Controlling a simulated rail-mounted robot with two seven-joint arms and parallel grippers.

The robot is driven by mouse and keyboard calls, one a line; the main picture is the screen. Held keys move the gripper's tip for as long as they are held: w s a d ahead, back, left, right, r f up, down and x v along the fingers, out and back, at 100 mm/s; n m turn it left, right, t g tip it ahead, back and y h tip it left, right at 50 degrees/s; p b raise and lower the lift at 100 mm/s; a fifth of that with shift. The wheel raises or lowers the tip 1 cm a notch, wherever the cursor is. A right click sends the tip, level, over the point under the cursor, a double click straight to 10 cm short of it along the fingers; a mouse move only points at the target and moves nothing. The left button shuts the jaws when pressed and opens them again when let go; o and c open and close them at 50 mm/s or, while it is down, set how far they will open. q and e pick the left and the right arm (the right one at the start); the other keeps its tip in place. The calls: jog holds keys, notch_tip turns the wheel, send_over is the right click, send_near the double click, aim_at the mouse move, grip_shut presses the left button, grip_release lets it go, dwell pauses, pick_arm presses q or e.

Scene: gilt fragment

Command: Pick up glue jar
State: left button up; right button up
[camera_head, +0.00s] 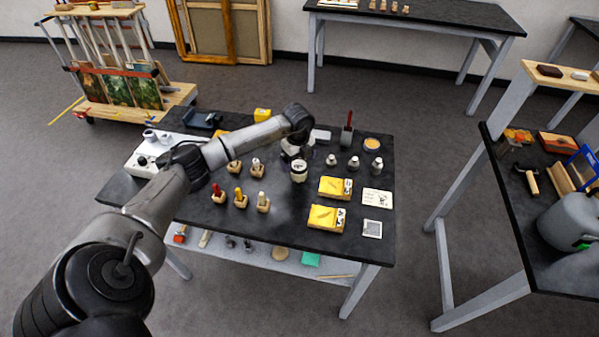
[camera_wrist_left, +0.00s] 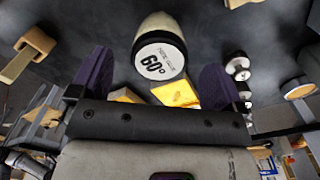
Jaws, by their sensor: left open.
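The glue jar (camera_head: 299,171) is a small pale jar with a dark band, upright near the middle of the dark table. In the left wrist view the jar (camera_wrist_left: 160,58) shows its round white top, printed "60°". My left gripper (camera_head: 297,152) is over the table, right behind the jar in the head view. In the wrist view its two purple-padded fingers (camera_wrist_left: 158,76) are spread apart, one to each side of the jar in the picture. I see a gap on both sides, and nothing is held. My right gripper is not in view.
Wooden blocks with coloured tools (camera_head: 240,199) stand left of the jar. Yellow packets (camera_head: 335,187) lie to its right. Several small bottles (camera_head: 353,163) and a red-handled brush in a holder (camera_head: 347,133) stand behind right. Bare tabletop (camera_head: 285,220) lies in front.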

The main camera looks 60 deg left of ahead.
aim_at(298, 164)
pick_arm(q)
jog(key=shift+f+b, duration=0.3)
jog(key=shift+f, duration=2.5)
jog(key=shift+c, duration=0.2)
jog(key=c, duration=1.1)
